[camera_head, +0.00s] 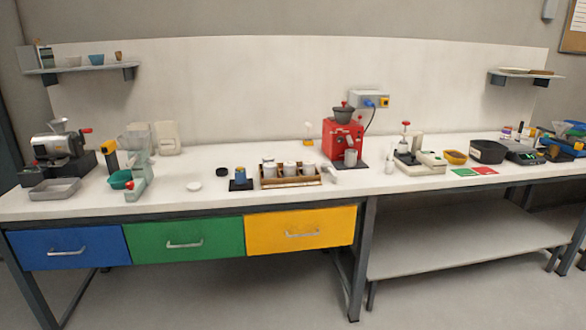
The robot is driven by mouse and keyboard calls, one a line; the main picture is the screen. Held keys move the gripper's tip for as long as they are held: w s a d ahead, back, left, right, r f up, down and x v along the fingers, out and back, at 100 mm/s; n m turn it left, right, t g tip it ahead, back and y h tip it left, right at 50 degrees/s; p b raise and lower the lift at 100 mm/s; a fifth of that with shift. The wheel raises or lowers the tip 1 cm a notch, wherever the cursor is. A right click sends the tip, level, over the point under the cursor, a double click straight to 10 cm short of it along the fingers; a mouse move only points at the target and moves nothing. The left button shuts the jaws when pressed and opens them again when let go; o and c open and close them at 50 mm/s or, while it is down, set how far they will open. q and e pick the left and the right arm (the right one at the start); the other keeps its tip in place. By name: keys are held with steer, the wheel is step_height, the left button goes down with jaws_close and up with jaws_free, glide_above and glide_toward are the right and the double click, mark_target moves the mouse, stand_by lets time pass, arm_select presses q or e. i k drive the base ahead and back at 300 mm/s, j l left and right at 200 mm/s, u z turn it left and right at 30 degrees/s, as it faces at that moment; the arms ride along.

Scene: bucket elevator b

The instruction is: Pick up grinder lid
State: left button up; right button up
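A red grinder (339,144) stands on the bench near the back, right of centre. A dark bowl-shaped hopper (343,115) sits on its top, with a small red knob showing above the rim. A small black disc (222,172) and a white disc (193,186) lie flat on the bench, left of the wooden tray. I cannot tell from this distance which of these parts is the grinder lid. Neither of my grippers is in view.
A wooden tray (291,181) with white cups stands left of the grinder. A plug box (370,99) with a cable is behind the grinder. The white bench (95,205) has clear room along its front.

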mark_target(342, 109)
steer(key=i+j, duration=0.1)
steer(key=i, duration=2.15)
steer(key=i+l+z, duration=0.05)
steer(key=l, duration=0.05)
